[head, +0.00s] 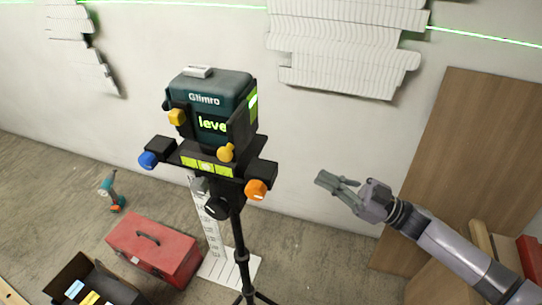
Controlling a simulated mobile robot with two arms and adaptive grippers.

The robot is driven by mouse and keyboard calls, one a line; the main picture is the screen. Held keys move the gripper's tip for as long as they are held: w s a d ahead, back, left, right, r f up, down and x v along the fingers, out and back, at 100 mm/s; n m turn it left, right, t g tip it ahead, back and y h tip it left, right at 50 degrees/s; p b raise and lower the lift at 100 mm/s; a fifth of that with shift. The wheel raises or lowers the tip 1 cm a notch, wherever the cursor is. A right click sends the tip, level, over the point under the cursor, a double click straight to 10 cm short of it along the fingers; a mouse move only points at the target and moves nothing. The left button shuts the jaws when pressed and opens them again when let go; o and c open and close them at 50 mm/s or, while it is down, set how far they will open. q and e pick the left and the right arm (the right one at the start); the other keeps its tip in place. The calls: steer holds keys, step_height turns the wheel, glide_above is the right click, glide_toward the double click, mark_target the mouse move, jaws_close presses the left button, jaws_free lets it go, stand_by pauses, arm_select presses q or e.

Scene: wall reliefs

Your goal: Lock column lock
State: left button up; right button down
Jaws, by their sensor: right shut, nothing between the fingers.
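A teal and black laser level (212,110) reading "level" sits on a black mount on top of a tripod column (240,240). A dark round knob (216,208) sits at the column's top, under the mount; I cannot tell for certain that it is the column lock. An orange knob (256,190) is at the mount's right, a blue knob (149,160) at its left, and yellow knobs (177,117) higher up. My right gripper (328,182) is shut and empty, to the right of the orange knob and apart from the tripod. My left gripper is out of view.
A red toolbox (155,248) and an open black box (95,285) stand on the floor at left, with a teal drill (112,193) behind. White wall reliefs (345,45) hang under a green laser line. A wooden board (470,150) leans at right.

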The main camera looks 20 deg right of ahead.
steer(key=w+a+r+n+g+y+p, duration=0.1)
steer(key=w+a+r+p, duration=0.25)
steer(key=a+r, duration=0.45)
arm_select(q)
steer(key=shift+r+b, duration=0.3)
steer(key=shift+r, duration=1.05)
arm_select(e)
step_height(320, 180, down, 7)
steer(key=a, duration=0.1)
steer(key=shift+w, duration=0.45)
